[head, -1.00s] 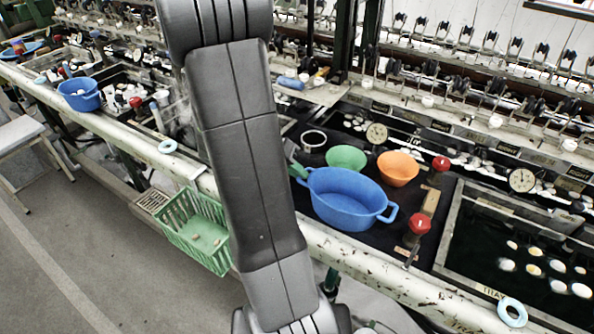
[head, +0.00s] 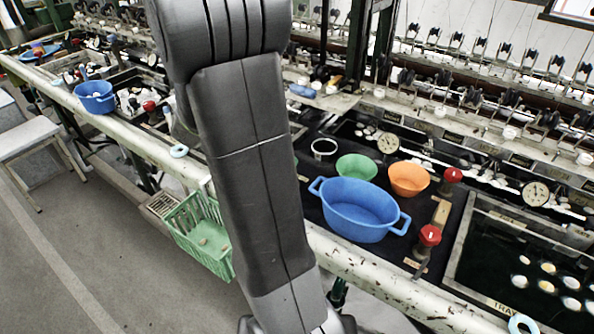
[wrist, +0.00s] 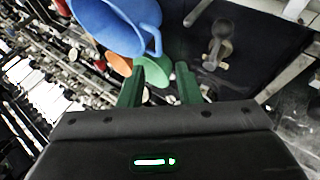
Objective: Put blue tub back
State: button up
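A blue oval tub (head: 360,207) with two loop handles stands upright and empty-looking on a dark worktop (head: 313,198) between the basins. In the wrist view the tub (wrist: 118,22) is at the top, its near handle beyond my fingertips. My gripper (wrist: 160,78) is open, its two green fingers apart with nothing held between them. In the head view my arm hides the gripper. The tub's left handle shows free in the head view.
A green bowl (head: 356,168) and an orange bowl (head: 408,179) stand close behind the tub. Red-knobbed valves (head: 429,236) are to its right, beside a dark water basin (head: 520,262). Another blue tub (head: 94,97) with pale contents and a green basket (head: 200,236) are left.

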jog(key=shift+v, duration=1.4)
dwell(1.1)
